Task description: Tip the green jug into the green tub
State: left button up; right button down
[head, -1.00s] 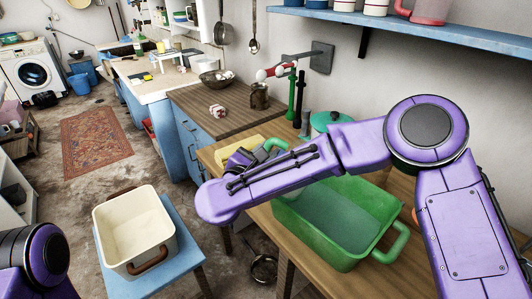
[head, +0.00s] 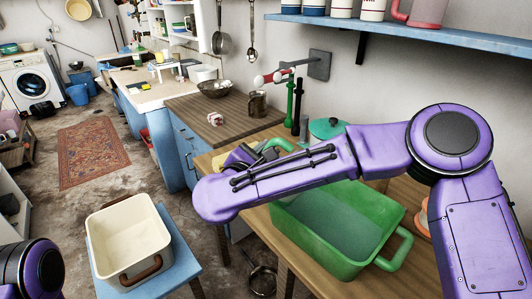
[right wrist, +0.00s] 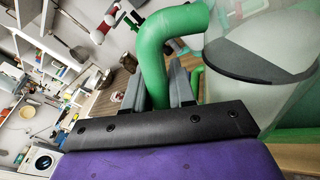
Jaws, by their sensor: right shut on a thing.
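The green tub (head: 345,262) stands on the wooden table, with a loop handle at its right end. My right arm crosses in front of its far left part. In the right wrist view my right gripper (right wrist: 168,95) is shut on the green handle (right wrist: 158,50) of the jug. The jug's clear, see-through body (right wrist: 285,35) is beyond the handle, with a dark oval inside it. In the head view my right gripper (head: 242,155) is partly hidden behind my forearm, and I cannot make out the jug's body. My left gripper is out of view.
A cream basin (head: 115,227) stands on a blue stool at lower left. A teal lid (head: 328,128) is behind my right arm. A metal mug (head: 257,104) and a bowl (head: 215,88) stand on the wooden counter. A blue shelf (head: 450,36) hangs above. A rug lies on the floor.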

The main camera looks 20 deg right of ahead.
jog(key=m+b, duration=0.1)
jog(key=r+b, duration=0.1)
jog(key=b, duration=0.1)
jog(key=shift+s+d+m, duration=0.25)
jog(key=shift+d+m, duration=0.15)
jog(key=shift+r, duration=0.1)
dwell(0.6)
